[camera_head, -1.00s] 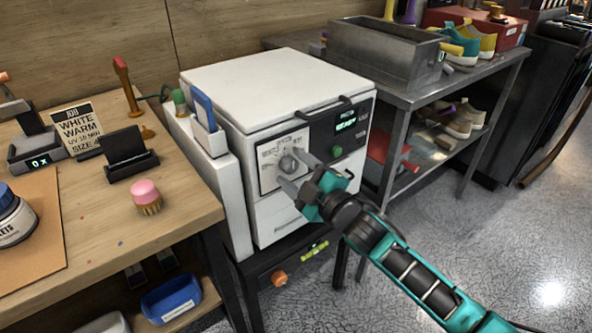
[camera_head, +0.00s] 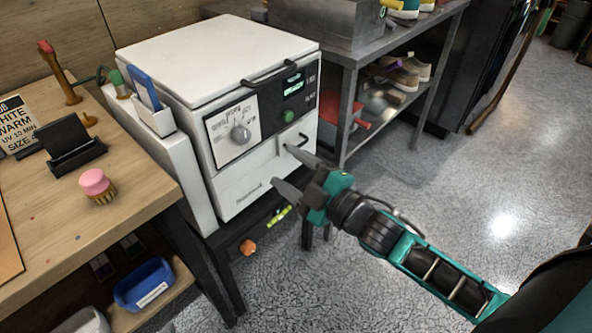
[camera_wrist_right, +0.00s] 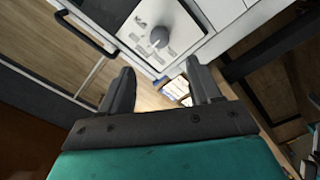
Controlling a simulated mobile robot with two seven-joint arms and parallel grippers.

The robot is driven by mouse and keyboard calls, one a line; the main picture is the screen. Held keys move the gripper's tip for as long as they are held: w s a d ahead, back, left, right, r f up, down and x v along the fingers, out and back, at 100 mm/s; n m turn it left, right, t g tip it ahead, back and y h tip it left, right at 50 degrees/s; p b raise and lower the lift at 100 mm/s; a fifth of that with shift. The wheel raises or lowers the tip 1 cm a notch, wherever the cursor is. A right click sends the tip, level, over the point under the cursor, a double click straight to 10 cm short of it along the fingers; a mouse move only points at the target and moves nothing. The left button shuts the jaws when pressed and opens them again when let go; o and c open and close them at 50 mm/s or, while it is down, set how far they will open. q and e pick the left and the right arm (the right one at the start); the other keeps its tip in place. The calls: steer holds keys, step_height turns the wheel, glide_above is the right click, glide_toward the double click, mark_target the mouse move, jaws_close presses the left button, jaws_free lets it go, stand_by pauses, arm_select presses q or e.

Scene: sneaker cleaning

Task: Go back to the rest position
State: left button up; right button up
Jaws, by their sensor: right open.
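My right gripper (camera_head: 285,170) is open and empty in front of the white box-shaped machine (camera_head: 210,65), with its two fingers apart. The machine's round grey knob (camera_head: 240,134) sits on a pale dial plate, up and left of the fingertips, and the fingers do not touch it. In the right wrist view, the open fingers (camera_wrist_right: 163,90) show with the knob (camera_wrist_right: 159,37) beyond them. A green button (camera_head: 288,116) and a lit green display (camera_head: 294,87) are on the machine's dark panel. My left gripper is not in view.
A metal shelf table (camera_head: 400,40) with shoes stands behind right. A blue bin (camera_head: 143,284) sits low at left. The grey floor (camera_head: 440,200) at right is open.

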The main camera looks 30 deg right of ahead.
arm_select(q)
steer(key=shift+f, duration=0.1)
arm_select(e)
steer(key=shift+s+d, duration=0.2)
steer(key=shift+s, duration=0.3)
arm_select(q)
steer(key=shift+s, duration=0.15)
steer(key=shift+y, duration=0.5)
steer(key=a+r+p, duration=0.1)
steer(key=p, duration=0.1)
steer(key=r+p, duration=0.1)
steer(key=p, duration=0.2)
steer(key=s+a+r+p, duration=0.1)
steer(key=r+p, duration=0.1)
steer(key=p, duration=0.1)
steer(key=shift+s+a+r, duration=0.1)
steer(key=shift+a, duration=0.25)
arm_select(e)
steer(key=s+a+f+m+g+h, duration=0.2)
steer(key=s+f+m+g+h, duration=0.2)
steer(key=s+f+m, duration=0.6)
steer(key=shift+s+a+f+m+g, duration=0.4)
steer(key=shift+s+m+g, duration=0.55)
steer(key=shift+m+g, duration=0.25)
